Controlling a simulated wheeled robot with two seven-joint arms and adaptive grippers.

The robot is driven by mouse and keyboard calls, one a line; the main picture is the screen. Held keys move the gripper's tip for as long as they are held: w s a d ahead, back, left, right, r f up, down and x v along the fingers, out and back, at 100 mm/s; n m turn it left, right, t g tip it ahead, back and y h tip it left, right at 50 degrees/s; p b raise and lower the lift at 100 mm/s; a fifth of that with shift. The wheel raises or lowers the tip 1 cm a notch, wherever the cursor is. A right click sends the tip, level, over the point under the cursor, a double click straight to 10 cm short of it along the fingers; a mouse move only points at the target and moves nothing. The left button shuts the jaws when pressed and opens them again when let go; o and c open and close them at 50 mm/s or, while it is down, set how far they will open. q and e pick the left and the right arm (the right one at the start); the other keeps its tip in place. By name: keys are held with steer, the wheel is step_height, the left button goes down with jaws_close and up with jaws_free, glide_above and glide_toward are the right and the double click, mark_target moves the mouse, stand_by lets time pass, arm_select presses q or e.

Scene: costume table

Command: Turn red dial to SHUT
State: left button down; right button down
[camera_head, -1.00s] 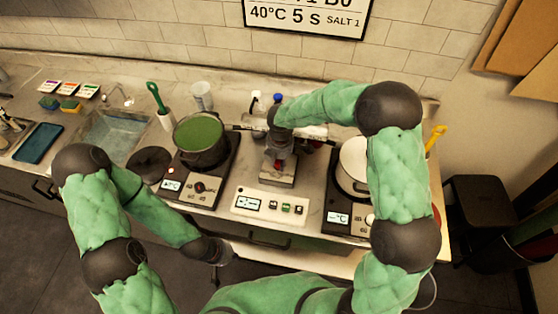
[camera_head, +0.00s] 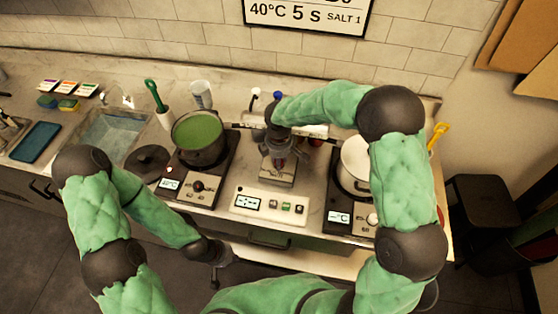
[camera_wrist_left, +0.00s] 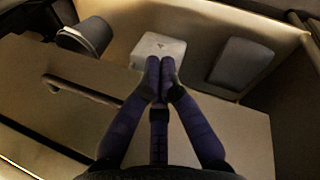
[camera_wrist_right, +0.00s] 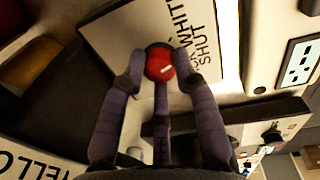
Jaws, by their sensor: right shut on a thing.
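The red dial (camera_wrist_right: 160,66) shows in the right wrist view, with a short white mark on its right half. It sits on a pale plate (camera_wrist_right: 118,32) printed with "WHITE" and "SHUT"; the word SHUT (camera_wrist_right: 205,48) is right of the dial. My right gripper (camera_wrist_right: 160,68) has its fingers closed around the dial from both sides. In the head view the right gripper (camera_head: 277,158) is over the small device at the counter's middle and hides the dial. My left gripper (camera_wrist_left: 160,68) is shut and empty, low in front of the counter (camera_head: 222,258) in the head view.
A pot with green contents (camera_head: 199,133) stands on the left hotplate, and a white pot (camera_head: 355,160) on the right one. A control panel (camera_head: 270,206) lies in front of the device. A sink (camera_head: 115,133) is at the left.

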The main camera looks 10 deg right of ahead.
steer(key=shift+m+b, duration=0.45)
steer(key=shift+m, duration=1.35)
steer(key=c, duration=0.9)
jaws_free()
steer(key=shift+c, duration=0.2)
step_height(320, 180, up, 12)
steer(key=shift+s+a, duration=0.25)
